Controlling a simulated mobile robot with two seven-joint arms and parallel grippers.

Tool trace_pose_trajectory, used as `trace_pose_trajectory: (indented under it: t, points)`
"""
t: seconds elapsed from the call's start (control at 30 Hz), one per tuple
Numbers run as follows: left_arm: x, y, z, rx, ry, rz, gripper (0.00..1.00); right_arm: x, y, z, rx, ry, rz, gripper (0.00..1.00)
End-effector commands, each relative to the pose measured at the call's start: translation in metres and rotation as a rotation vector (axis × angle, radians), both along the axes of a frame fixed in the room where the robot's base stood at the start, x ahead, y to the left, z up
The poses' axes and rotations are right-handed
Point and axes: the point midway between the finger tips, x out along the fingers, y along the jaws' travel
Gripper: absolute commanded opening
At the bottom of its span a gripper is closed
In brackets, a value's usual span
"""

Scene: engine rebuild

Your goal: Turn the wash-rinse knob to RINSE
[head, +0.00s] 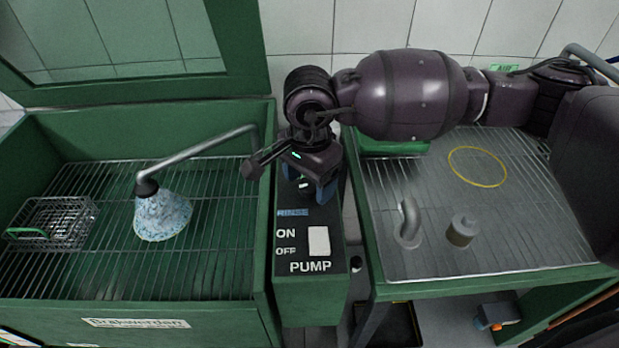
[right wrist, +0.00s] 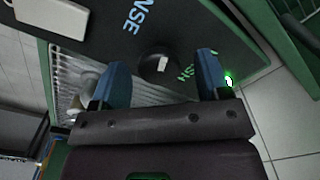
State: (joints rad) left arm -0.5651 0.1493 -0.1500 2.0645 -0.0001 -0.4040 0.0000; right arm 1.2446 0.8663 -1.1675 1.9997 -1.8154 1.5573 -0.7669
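The wash-rinse knob (right wrist: 157,66) is a round black knob with a small white mark, on the black control panel (right wrist: 105,60). In the right wrist view it lies between the blue fingertips of my right gripper (right wrist: 163,72), with a gap on both sides. The gripper is open. In the head view, my right gripper (head: 309,184) hangs over the panel's far end and mostly hides the knob. The RINSE label (head: 293,212) shows just in front of it. The WASH lettering (right wrist: 186,75) is partly hidden by a finger. I cannot tell which word the mark points to. My left gripper is out of view.
A white pump switch (head: 318,240) sits nearer on the panel. The green wash basin (head: 225,285) at left holds a wire basket (head: 72,222), a nozzle pipe (head: 195,152) and a speckled cone (head: 163,217). The right-hand tray (head: 500,235) holds two grey parts.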

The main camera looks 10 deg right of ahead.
Motion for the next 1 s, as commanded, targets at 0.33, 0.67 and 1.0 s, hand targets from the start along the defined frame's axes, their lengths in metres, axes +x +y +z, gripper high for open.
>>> trace_pose_trajectory:
  t: [0.33, 0.67, 1.0]
  points:
    - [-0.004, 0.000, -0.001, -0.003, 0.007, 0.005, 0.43, 0.000, 0.000, 0.007, -0.001, 0.001, -0.001, 0.70]
    - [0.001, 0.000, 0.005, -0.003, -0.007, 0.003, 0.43, 0.000, 0.000, 0.064, 0.000, -0.002, -0.001, 0.70]
    - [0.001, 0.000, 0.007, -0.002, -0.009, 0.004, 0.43, 0.000, 0.000, 0.104, -0.001, -0.001, -0.001, 0.70]
